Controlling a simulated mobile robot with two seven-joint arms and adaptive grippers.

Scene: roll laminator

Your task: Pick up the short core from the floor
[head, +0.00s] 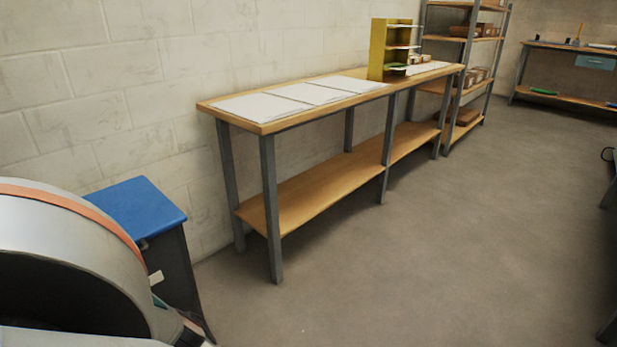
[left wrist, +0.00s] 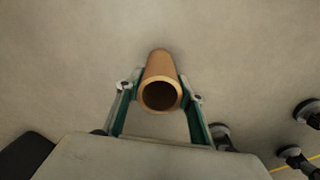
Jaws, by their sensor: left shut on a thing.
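The short core (left wrist: 161,68) is a brown cardboard-coloured tube in the left wrist view, its open end facing the camera. My left gripper (left wrist: 162,86) is shut on it, with one green-sided finger on each side. Plain grey floor lies behind the core. I cannot tell whether its far end touches the floor. The core does not show in the head view, where my left arm fills the lower left corner. My right gripper is in neither view.
A workbench (head: 325,192) with white sheets (head: 262,107) and a yellow rack (head: 377,48) stands along the wall. A blue-topped cabinet (head: 135,205) is close behind my left arm. Shelving (head: 466,38) stands farther back. The floor (head: 430,240) at centre right is clear.

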